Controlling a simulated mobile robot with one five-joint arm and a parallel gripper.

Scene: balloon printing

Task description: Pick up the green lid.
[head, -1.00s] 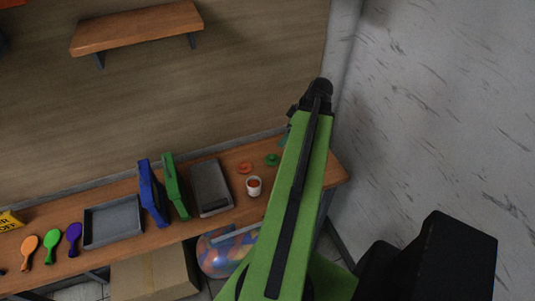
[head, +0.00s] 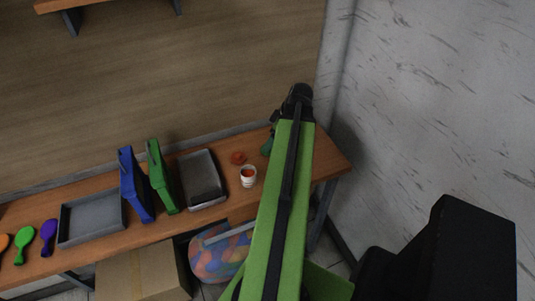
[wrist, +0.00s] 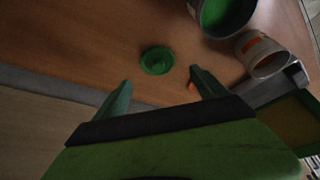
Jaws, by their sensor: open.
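The green lid (wrist: 156,61) is a small round disc with a raised centre, lying flat on the wooden bench top. In the wrist view it sits just beyond and between the two fingertips of my gripper (wrist: 160,76). My gripper is open and empty, its fingers spread wider than the lid. I cannot tell how high the fingers are above the bench. In the head view a teal finger shows beside my arm, and I cannot make out the lid there.
A white paint cup (head: 248,177) and an orange lid (head: 238,158) are on the bench (head: 325,160). A grey tray (head: 203,181), green frame (head: 161,180) and blue frame (head: 136,188) stand left. The wrist view shows a can of green paint (wrist: 225,14). A wall (head: 430,90) rises on the right.

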